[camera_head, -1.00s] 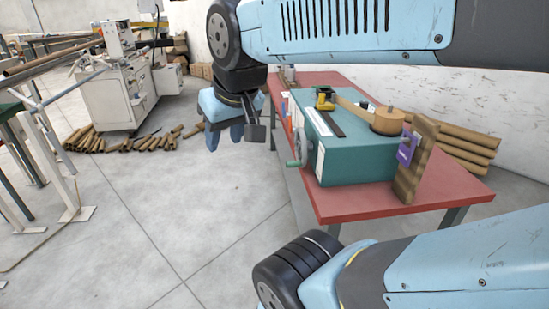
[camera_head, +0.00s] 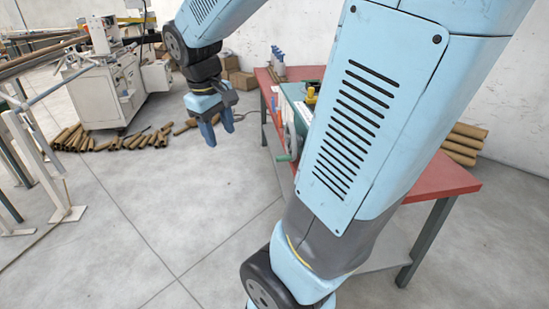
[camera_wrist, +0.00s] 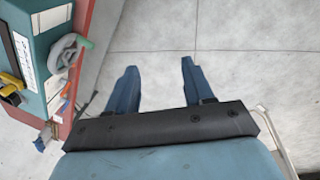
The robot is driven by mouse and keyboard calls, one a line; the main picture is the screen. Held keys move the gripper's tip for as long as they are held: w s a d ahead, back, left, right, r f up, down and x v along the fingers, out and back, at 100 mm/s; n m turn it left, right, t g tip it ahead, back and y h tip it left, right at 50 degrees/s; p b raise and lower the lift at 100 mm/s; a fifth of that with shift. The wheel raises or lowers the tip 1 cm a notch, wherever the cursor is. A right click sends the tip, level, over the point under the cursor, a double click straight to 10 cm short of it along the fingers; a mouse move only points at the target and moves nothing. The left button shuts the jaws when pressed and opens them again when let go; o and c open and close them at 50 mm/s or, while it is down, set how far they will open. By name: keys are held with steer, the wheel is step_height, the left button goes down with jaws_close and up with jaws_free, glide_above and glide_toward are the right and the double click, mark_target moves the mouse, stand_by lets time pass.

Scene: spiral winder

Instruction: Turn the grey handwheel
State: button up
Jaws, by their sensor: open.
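The grey handwheel (camera_head: 292,140) is on the side of the teal machine box (camera_head: 297,97) on the red table. It has a green handle (camera_head: 284,158). In the head view my arm hides much of the box. In the wrist view the handwheel (camera_wrist: 63,52) shows at the upper left, against the teal box (camera_wrist: 40,25), with its green handle pointing right. My gripper (camera_head: 219,136) is open and empty, over the floor to the left of the handwheel and apart from it. Its two blue fingers (camera_wrist: 157,82) point up in the wrist view with bare floor between them.
The red table (camera_head: 440,180) stands at the right. Small blue-topped bottles (camera_head: 278,60) are at its far end. Cardboard tubes (camera_head: 110,142) lie on the floor by a white machine (camera_head: 103,90).

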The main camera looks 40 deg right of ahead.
steer(key=w+d+f+n+g+h, duration=0.35)
steer(key=w+d+f+g, duration=0.25)
steer(key=w+d+f, duration=0.3)
steer(key=n+g+h, duration=0.4)
steer(key=n+h, duration=0.3)
steer(key=h, duration=0.3)
glide_toward(281, 157)
steer(key=x, duration=0.7)
steer(key=f+x, duration=0.1)
steer(key=x, duration=0.2)
steer(key=shift+w+d, duration=0.25)
steer(key=shift+d, duration=0.2)
steer(key=shift+r, duration=0.1)
jaws_close()
steer(key=shift+w, duration=0.1)
steer(key=shift+a, duration=0.1)
